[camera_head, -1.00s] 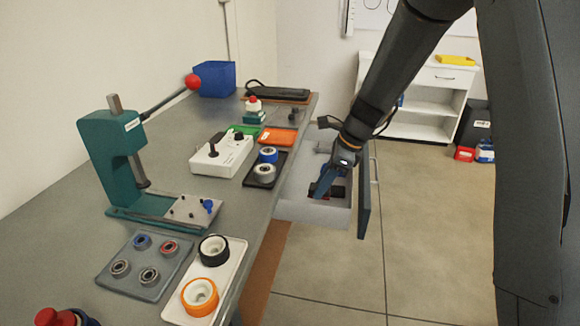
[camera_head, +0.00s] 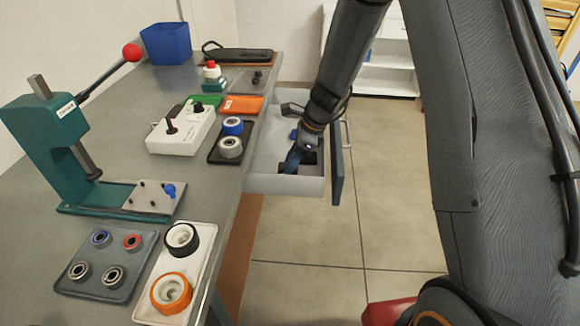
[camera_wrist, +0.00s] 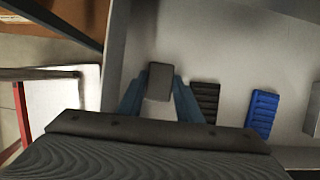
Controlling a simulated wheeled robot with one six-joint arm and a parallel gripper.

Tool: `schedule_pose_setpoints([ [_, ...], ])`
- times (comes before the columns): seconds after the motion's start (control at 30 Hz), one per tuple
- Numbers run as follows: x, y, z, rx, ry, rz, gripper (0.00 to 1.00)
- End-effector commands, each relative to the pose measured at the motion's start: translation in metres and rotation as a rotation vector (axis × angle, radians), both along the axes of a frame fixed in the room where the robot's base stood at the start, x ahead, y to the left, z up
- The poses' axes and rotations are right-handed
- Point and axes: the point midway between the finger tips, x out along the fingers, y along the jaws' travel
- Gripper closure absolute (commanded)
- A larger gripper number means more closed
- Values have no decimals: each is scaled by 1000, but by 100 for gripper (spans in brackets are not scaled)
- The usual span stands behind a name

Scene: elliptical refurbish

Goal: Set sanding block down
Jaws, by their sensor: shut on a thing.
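My gripper (camera_wrist: 158,98) has two blue fingers, closed on the sides of a grey sanding block (camera_wrist: 160,76) in the wrist view. The block is over the light floor of the open drawer (camera_wrist: 228,62); I cannot tell whether it touches that floor. In the head view my gripper (camera_head: 291,166) reaches down inside the drawer (camera_head: 283,187), and the block is hard to make out there. To the right of the fingers in the wrist view lie a black ribbed block (camera_wrist: 205,101) and a blue ribbed block (camera_wrist: 262,112).
The drawer front (camera_head: 337,178) stands out to the right of the workbench (camera_head: 120,205). The bench carries a green press (camera_head: 45,135), a white control box (camera_head: 180,130), a bearing tray (camera_head: 107,262) and a white ring tray (camera_head: 200,245). Open floor lies right of the drawer.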

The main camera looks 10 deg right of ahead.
Motion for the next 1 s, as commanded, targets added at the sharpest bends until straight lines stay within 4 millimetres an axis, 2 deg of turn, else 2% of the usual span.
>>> schedule_pose_setpoints([
  [0.03, -1, 0, -9, 1, 4, -2, 90],
  [0.13, 0, -1, -17, -1, 2, -1, 90],
  [0.47, 0, -1, -20, 0, 0, -2, 90],
  [0.5, 0, -1, -20, 0, 0, -3, 66],
  [0.6, 0, -1, -19, 0, 0, -2, 50],
  [1.0, 0, -2, -13, 0, -1, -3, 49],
])
